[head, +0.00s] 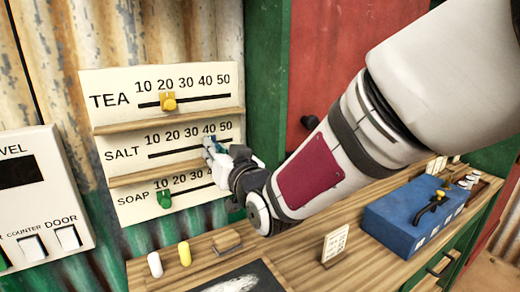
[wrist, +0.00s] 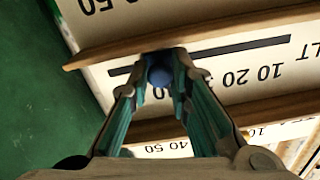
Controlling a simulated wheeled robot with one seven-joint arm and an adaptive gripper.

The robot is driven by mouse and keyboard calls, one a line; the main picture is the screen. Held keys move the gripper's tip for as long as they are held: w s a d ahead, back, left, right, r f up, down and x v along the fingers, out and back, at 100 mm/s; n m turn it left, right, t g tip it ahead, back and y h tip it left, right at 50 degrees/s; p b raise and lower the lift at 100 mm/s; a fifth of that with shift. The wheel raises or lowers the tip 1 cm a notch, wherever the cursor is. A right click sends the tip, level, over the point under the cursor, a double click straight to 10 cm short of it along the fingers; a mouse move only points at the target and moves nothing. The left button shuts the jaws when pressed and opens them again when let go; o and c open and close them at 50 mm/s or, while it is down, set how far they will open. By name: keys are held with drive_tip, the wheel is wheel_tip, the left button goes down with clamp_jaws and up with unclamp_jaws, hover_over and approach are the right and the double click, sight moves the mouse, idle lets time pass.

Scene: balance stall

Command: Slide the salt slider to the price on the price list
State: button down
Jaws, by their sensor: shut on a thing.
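The price board has a middle row marked SALT (head: 122,155), with a scale from 10 to 50 over a dark slot. The blue salt slider (wrist: 158,72) sits on that slot between my fingertips in the wrist view. My gripper (head: 212,146) is shut on it; in the head view the fingers mostly hide it. It stands in the right part of the scale, around 40, but the fingers cover the marks, so I cannot tell exactly. A small white card (head: 335,243), perhaps the price list, stands on the counter; its writing is too small to read.
Wooden ledges (head: 160,172) run between the rows, close to my fingers. The yellow tea slider (head: 168,101) is near 20, and the green soap slider (head: 165,199) is near 10. A switch panel (head: 40,195) is at left, a blue box (head: 415,215) at right on the counter.

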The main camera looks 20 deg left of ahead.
drive_tip(key=s+a, duration=0.2)
drive_tip(key=s, duration=0.1)
drive_tip(key=s+a, duration=0.6)
drive_tip(key=shift+s+a+b, duration=0.2)
drive_tip(key=shift+s+b, duration=0.1)
drive_tip(key=shift+s, duration=0.1)
drive_tip(key=c, duration=1.5)
unclamp_jaws()
drive_tip(key=shift+s+a, duration=0.1)
drive_tip(key=shift+o, duration=0.2)
drive_tip(key=v, duration=0.7)
drive_tip(key=shift+d, duration=0.25)
